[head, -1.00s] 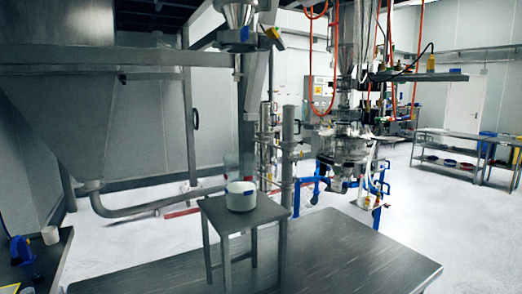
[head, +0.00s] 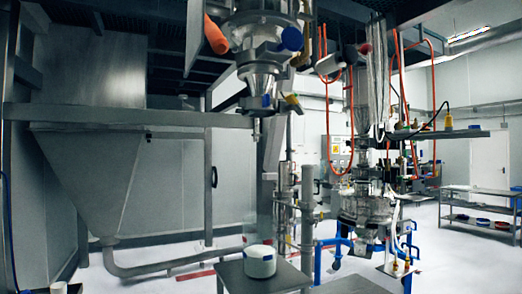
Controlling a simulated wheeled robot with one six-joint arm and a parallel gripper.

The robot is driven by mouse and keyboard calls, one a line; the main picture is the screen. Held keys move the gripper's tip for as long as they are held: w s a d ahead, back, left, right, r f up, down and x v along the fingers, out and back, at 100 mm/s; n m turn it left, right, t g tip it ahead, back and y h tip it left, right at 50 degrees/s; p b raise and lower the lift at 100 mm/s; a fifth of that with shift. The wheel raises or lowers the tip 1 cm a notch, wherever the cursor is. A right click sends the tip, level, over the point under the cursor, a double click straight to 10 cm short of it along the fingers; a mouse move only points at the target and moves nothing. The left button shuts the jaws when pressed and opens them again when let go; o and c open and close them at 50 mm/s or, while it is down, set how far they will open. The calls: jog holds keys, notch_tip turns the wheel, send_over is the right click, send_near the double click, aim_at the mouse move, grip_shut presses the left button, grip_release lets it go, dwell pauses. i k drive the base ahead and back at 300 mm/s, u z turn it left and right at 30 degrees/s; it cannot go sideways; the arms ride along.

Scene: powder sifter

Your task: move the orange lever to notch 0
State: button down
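An orange handle (head: 215,35), probably the orange lever, shows at the upper left of the metal sifter assembly (head: 265,45) in the head view. It slants down to the right, with its lower end thick and rounded. Its notches and any numbers are too small to tell. My gripper is not in view, and nothing is seen touching the handle.
A blue round knob (head: 291,39) and a yellow handle (head: 292,99) sit on the same assembly. A white pot (head: 260,262) stands on a metal table (head: 285,278) below. A large grey hopper (head: 95,170) fills the left. Orange hoses (head: 352,110) hang at the right.

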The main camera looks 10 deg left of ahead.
aim_at(220, 45)
jog(key=k, duration=1.3)
jog(key=u, duration=0.8)
jog(key=i, duration=1.3)
jog(key=z, duration=0.25)
